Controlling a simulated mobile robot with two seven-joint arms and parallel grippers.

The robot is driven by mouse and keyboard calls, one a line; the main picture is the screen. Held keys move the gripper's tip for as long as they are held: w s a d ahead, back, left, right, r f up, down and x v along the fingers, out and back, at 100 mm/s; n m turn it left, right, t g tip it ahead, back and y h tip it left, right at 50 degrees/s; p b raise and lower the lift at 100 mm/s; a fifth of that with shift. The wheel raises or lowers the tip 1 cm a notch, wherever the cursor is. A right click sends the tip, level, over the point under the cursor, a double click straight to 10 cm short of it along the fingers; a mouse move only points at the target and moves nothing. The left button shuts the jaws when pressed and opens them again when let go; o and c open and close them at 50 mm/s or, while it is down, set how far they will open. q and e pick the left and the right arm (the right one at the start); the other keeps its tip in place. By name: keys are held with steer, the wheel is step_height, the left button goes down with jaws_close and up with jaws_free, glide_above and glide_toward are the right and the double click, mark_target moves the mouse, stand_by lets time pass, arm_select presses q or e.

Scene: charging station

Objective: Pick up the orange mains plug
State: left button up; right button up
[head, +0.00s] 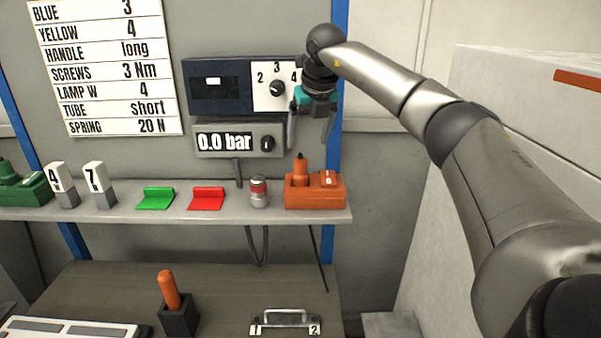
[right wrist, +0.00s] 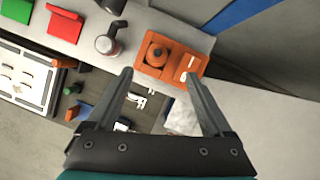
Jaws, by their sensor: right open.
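An orange unit (head: 325,198) stands at the right end of the grey shelf. An upright orange piece (head: 300,172) with a dark tip rises from its left part; I take it to be the mains plug. In the right wrist view this piece (right wrist: 156,54) looks round from above, with the orange unit (right wrist: 196,66) around it. My right gripper (head: 309,138) is open, fingers down, above the orange unit and apart from it. The fingers also show in the right wrist view (right wrist: 158,75), with nothing between them. My left gripper is out of view.
The shelf (head: 225,213) also holds a red-topped cylinder (head: 259,192), red (head: 206,199) and green (head: 155,199) pieces and numbered blocks. A pressure display (head: 226,141) is on the wall behind. Below, the bench has an orange-handled item (head: 169,289) and a metal handle (head: 286,320).

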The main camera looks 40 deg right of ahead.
mark_target(304, 160)
steer(key=x, duration=0.5)
steer(key=shift+a+p, duration=0.1)
steer(key=shift+p, duration=0.2)
steer(key=shift+w+f, duration=0.15)
steer(key=shift+f, duration=0.3)
steer(key=shift+w+f, duration=0.15)
steer(key=shift+f, duration=0.3)
steer(key=x, duration=0.2)
steer(key=p+x, duration=0.1)
steer(key=shift+f, duration=0.25)
steer(key=shift+w+f, duration=0.25)
steer(key=shift+f, duration=0.25)
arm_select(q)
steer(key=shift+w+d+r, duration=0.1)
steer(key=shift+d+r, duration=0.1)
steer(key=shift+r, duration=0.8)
arm_select(e)
steer(key=c, duration=0.3)
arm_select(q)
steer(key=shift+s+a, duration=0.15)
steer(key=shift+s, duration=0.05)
arm_select(e)
jaws_close()
